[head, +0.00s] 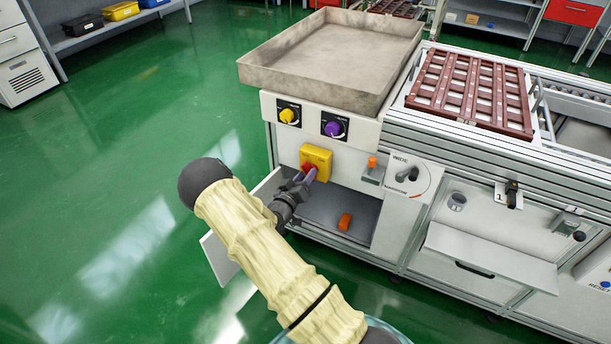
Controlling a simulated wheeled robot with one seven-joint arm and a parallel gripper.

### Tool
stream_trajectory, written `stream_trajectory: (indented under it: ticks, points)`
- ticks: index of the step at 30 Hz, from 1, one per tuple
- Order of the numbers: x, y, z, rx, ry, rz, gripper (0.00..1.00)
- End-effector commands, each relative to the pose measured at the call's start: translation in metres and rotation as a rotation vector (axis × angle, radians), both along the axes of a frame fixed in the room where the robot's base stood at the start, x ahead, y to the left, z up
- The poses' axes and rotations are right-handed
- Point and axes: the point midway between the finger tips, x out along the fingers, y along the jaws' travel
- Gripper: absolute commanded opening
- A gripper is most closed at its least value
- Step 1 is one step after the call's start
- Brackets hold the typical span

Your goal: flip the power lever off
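A yellow switch box (318,156) with a red lever (307,168) is on the front of the white machine, below two knobs. I take this red lever to be the power lever. My gripper (307,177) is right at the lever, coming from the lower left. Its fingertips overlap the lower part of the red piece, so I cannot tell whether they touch or grasp it. The fingers are small and partly hidden, and their opening is not clear. The lever's exact angle is also hard to see.
A yellow knob (288,116) and a purple knob (333,129) are above. An orange-topped part (371,163) and a grey dial (408,174) are to the right. An orange object (345,222) lies in the open compartment (325,212) below. Green floor (110,180) at left is clear.

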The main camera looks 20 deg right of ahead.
Motion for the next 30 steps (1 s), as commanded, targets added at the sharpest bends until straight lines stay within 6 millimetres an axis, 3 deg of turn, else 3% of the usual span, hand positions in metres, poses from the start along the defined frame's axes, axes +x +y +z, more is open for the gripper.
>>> stream_trajectory:
  ticks: [21,30]
  points:
    - [-0.082,0.107,0.001,0.0,0.004,0.005,0.38]
    - [-0.103,0.132,0.0,-0.001,0.003,0.0,0.38]
